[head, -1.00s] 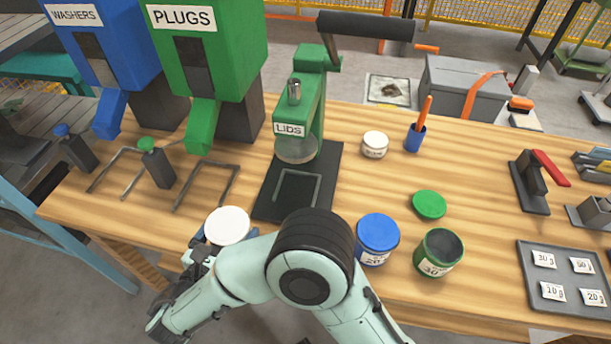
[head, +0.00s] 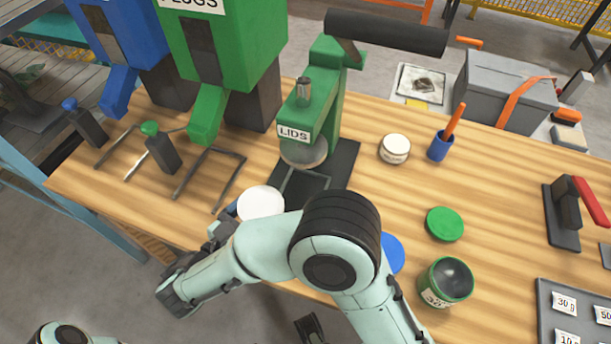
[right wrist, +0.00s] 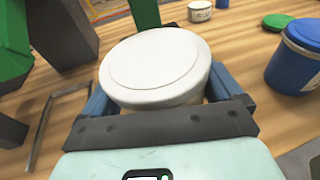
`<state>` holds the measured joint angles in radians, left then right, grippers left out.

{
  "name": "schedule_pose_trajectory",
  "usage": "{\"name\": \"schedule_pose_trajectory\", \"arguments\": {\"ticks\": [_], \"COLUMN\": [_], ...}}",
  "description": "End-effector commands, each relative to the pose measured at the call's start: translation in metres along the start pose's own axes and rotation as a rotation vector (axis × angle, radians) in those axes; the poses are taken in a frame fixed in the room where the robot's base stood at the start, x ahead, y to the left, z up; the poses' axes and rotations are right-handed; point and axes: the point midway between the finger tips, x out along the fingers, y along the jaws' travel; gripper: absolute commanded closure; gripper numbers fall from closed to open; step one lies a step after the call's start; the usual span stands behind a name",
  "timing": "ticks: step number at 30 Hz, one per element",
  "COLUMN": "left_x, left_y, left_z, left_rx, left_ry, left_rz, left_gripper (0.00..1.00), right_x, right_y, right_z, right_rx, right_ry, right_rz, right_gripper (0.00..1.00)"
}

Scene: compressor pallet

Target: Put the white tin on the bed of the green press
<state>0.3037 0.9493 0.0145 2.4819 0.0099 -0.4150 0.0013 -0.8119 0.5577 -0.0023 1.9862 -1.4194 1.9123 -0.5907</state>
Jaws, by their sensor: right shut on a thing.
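My right gripper (head: 248,212) is shut on the white tin (head: 262,201), near the bench's front edge, in front and to the left of the green press (head: 312,115). In the right wrist view, the tin (right wrist: 155,68) sits upright between the blue fingers (right wrist: 225,82), its white lid facing up. The press, marked LIDS, has a dark flat bed (head: 343,165) with a metal guide on it. The tin overlaps the bed's near left corner in the head view; its height above the bench is unclear. My forearm hides part of the bed's front. My left gripper is not visible.
A small white labelled tin (head: 395,148) and a blue cup (head: 439,147) stand right of the press. A green lid (head: 445,224), an open green tin (head: 446,281) and a partly hidden blue tin (head: 394,254) stand nearer. Green (head: 233,50) and blue (head: 120,45) dispensers stand left.

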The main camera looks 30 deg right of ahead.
Motion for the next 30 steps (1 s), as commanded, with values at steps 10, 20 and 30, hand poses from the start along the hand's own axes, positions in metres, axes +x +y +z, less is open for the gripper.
{"name": "schedule_pose_trajectory", "arguments": {"ticks": [10,20,30], "left_x": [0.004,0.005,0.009], "left_y": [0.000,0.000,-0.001], "left_z": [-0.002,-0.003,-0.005], "left_rx": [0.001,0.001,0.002], "left_ry": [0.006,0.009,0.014], "left_rz": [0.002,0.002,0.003], "left_gripper": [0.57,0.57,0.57], "right_x": [0.091,0.132,0.149], "right_y": [-0.002,0.000,0.000], "right_z": [0.018,0.027,0.017], "right_rx": [0.001,0.000,-0.004], "right_ry": [0.000,0.000,0.000], "right_rz": [-0.006,0.000,0.000], "right_gripper": [0.39,0.39,0.39]}}
